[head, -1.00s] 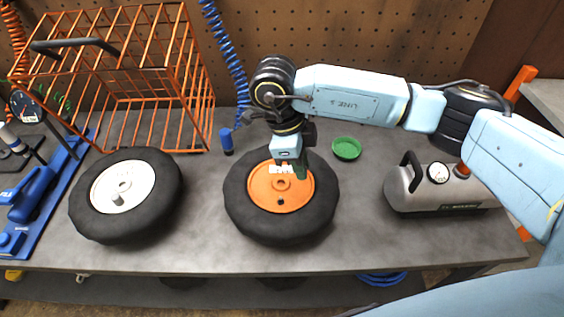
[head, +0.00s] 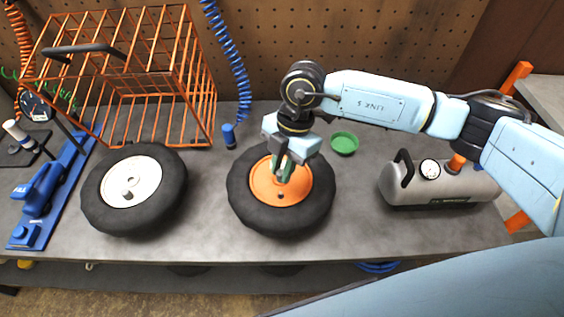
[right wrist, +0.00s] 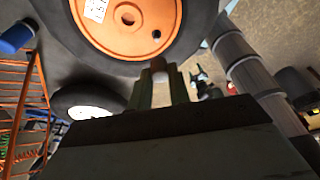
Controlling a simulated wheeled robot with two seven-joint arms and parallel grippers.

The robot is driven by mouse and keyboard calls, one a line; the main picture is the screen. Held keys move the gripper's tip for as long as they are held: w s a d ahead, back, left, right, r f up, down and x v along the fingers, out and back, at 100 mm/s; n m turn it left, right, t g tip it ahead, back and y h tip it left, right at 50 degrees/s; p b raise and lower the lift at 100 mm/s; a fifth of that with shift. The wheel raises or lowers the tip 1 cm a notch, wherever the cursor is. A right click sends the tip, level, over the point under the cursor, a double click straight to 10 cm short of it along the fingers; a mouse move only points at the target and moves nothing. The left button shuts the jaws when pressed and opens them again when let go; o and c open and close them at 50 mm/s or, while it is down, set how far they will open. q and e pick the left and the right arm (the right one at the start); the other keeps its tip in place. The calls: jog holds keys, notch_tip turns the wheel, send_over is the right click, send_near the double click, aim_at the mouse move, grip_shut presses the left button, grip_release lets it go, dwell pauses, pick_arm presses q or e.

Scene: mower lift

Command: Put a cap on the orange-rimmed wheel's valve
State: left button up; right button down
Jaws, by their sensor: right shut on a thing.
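The orange-rimmed wheel (head: 259,213) lies flat on the bench with its orange rim (head: 264,189) facing up. A small dark spot (head: 280,197), apparently its valve, shows near the rim's front edge; it also shows in the right wrist view (right wrist: 156,34). My right gripper (head: 284,176) is over the rim, behind the dark spot in the head view. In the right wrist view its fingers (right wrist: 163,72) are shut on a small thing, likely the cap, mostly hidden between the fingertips. I cannot tell its height above the rim. My left gripper is not in view.
A white-rimmed wheel (head: 160,210) lies to the left, before an orange wire basket (head: 178,75). A green dish (head: 344,143) lies behind right. A grey air tank (head: 440,190) stands at the right, a blue lift (head: 40,190) at the far left. The bench front is clear.

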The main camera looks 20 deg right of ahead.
aim_at(280, 193)
jog(key=shift+f+m, duration=0.1)
jog(key=shift+m, duration=0.3)
notch_tip(280, 193, down, 4)
jog(key=b, duration=0.3)
jog(key=shift+r, duration=0.2)
jog(key=shift+f, duration=0.55)
dwell(0.8)
jog(key=shift+f+b, duration=0.5)
jog(key=shift+f, duration=0.65)
dwell(0.8)
jog(key=c, duration=0.9)
grip_release()
jog(key=shift+r, duration=0.15)
